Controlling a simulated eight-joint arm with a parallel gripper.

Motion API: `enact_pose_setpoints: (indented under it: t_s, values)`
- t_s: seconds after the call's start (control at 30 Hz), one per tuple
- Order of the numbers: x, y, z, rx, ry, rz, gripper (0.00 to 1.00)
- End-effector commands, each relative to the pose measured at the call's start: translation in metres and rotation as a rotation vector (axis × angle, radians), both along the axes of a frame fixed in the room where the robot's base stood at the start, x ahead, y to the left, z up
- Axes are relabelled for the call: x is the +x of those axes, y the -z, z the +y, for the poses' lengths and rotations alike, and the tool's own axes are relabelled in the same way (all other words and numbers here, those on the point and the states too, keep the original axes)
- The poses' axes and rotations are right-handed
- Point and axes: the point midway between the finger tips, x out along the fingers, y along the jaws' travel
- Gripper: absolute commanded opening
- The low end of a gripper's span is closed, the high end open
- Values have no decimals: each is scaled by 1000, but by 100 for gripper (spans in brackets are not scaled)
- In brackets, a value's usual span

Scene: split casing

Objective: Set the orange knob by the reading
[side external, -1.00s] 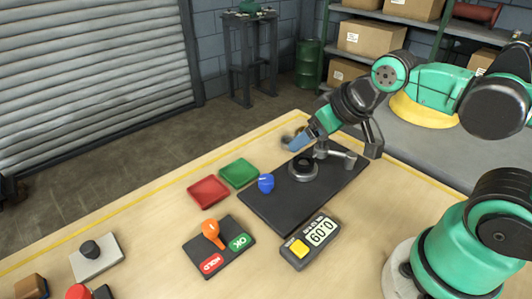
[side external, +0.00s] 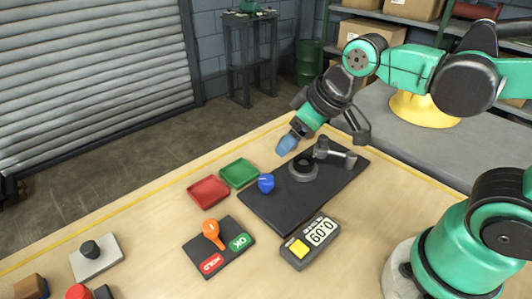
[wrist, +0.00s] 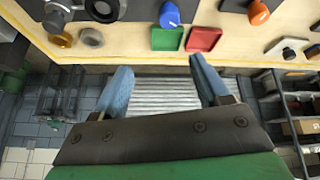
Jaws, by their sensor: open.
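The orange knob (side external: 211,230) stands on a dark plate (side external: 224,259) with a red HOLD field (side external: 211,263) and a green OK field (side external: 239,242). It also shows at the top right of the wrist view (wrist: 259,12). A meter (side external: 310,241) with a yellow button (side external: 298,248) has a display (side external: 322,231) that looks like 60.0 upside down, or 0.09; I cannot tell which. My gripper (side external: 287,145) is open and empty, in the air near the table's far edge, well away from the orange knob. Its blue fingers are spread apart in the wrist view (wrist: 160,78).
A black base (side external: 270,211) carries a round dark fixture (side external: 303,167), a clamp-like arm (side external: 335,153) and a blue knob (side external: 265,183). Red (side external: 208,192) and green (side external: 239,173) trays lie beside it. A grey block with a black knob (side external: 95,257) stands at lower left.

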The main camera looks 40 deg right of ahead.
Motion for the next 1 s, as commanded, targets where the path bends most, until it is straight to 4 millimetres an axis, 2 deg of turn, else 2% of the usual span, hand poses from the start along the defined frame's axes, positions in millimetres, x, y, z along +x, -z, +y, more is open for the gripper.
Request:
enact_pose_setpoints:
  t_s: [0.1,0.23,0.4,0.5,0.7,1.0]
  values:
    - [17,1,33,-84,-244,100,68]
    - [30,12,72,-174,-524,208,68]
    - [37,35,121,-271,-861,328,68]
    - [36,48,141,-308,-1005,377,68]
    - [34,63,159,-341,-1140,421,68]
    - [34,99,160,-342,-1145,423,68]
